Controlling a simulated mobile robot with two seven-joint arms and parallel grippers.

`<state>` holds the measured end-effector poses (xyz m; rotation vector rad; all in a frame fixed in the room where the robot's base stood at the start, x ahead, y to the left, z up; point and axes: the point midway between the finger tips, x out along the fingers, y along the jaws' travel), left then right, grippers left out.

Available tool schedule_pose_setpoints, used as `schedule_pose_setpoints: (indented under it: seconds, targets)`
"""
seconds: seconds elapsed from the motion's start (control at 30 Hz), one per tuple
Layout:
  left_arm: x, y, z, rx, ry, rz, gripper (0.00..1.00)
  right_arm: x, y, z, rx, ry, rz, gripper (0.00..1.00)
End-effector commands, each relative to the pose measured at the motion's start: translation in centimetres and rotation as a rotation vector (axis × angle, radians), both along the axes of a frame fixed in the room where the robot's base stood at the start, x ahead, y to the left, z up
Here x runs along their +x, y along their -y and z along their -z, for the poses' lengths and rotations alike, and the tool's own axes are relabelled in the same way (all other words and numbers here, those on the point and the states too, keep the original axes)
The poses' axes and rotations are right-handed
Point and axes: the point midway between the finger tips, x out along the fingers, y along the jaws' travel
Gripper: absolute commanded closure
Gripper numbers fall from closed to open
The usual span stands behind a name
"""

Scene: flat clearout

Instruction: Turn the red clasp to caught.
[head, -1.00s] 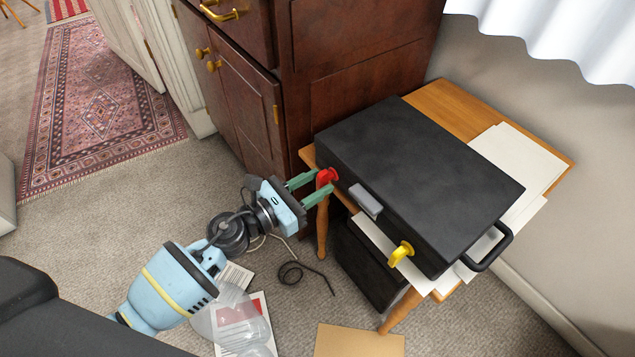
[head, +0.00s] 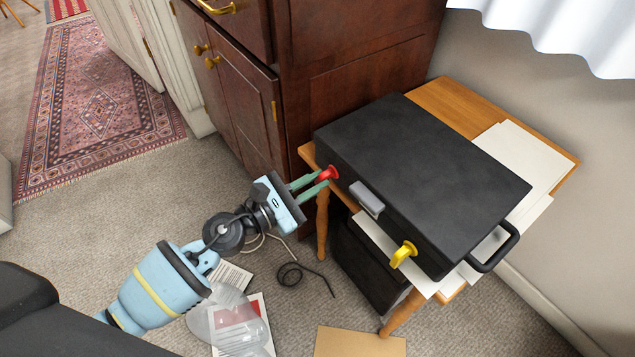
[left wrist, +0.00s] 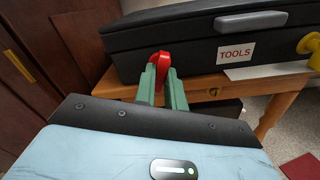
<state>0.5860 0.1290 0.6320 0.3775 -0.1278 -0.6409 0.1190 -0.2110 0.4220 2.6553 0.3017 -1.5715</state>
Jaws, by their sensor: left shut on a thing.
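A black case (head: 420,170) lies closed on a small wooden table; the left wrist view shows a TOOLS label (left wrist: 236,52) on its front. The red clasp (head: 329,173) is at the left end of the case front. A yellow clasp (head: 403,254) is near the right end. My left gripper (head: 322,178) is shut on the red clasp, its green fingers on either side of it. In the left wrist view the red clasp (left wrist: 161,66) rises between the fingertips, which hide its lower part. My right gripper is not in view.
The wooden table (head: 450,105) also bears white papers (head: 520,160). A dark wooden cabinet (head: 350,70) stands close behind on the left. A black cable (head: 291,274), papers and a brown sheet (head: 360,342) lie on the carpet below.

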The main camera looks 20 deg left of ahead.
Motion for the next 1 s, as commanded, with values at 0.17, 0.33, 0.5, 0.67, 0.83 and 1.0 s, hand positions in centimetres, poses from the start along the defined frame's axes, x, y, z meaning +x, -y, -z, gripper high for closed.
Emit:
schedule_pose_setpoints:
  seconds: [0.17,0.33,0.5,0.67,0.83,1.0]
  targets:
    - [0.0,0.0,0.0,0.011,0.006,-0.001,1.00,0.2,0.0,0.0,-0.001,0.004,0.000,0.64]
    - [0.0,0.0,0.1,0.022,0.014,-0.001,1.00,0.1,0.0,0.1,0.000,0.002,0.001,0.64]
    - [0.0,0.0,0.3,0.161,0.119,0.002,1.00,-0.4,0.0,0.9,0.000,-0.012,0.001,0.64]
    - [0.0,0.0,0.2,0.304,0.228,0.002,1.00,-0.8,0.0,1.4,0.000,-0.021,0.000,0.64]
    - [0.0,0.0,0.1,0.331,0.249,0.001,1.00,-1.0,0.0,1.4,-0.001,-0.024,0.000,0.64]
    - [0.0,0.0,0.1,0.339,0.256,0.001,1.00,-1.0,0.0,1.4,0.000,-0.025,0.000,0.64]
